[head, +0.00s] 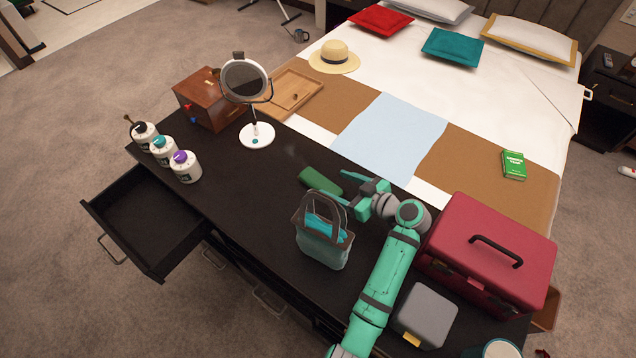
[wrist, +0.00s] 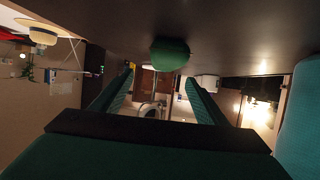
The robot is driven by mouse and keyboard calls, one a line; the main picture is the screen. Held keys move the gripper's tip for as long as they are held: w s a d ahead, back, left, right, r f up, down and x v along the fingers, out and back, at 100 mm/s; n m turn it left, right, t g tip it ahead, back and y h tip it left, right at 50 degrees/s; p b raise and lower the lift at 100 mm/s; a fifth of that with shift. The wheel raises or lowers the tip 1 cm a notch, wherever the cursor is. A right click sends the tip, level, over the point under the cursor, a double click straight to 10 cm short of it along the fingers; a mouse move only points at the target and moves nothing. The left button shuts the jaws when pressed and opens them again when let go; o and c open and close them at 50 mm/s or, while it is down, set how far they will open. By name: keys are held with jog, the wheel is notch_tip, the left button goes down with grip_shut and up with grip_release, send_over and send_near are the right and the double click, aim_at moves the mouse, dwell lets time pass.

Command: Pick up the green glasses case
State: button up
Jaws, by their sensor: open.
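The green glasses case (head: 320,181) lies on the dark dresser top, behind the small teal bag. My gripper (head: 352,190) is low over the dresser, just right of the case, with its fingers pointing left toward it. In the wrist view the end of the green case (wrist: 170,54) shows ahead, between and beyond the two open fingers (wrist: 162,85). The picture there is turned over, with the dresser top (wrist: 90,22) above. The gripper is open and empty. I cannot tell exactly how far the fingertips are from the case.
The teal bag (head: 324,243) stands close in front of my gripper. A red case (head: 490,250) and a grey box (head: 425,316) stand to the right. A round mirror (head: 257,135), wooden box (head: 205,105) and several jars (head: 185,167) stand left. An open drawer (head: 150,222) juts out front left.

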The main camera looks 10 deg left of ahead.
aim_at(320, 181)
jog(key=shift+a+f+g, duration=0.15)
jog(key=shift+a+f, duration=0.2)
jog(key=shift+a, duration=0.2)
jog(key=shift+a+f+g, duration=0.15)
jog(key=shift+a+f, duration=0.15)
jog(key=shift+a, duration=0.2)
jog(key=shift+x, duration=2.75)
jog(key=shift+w, duration=0.1)
jog(key=shift+c, duration=0.3)
jog(key=shift+r, duration=0.1)
jog(key=c, duration=1.1)
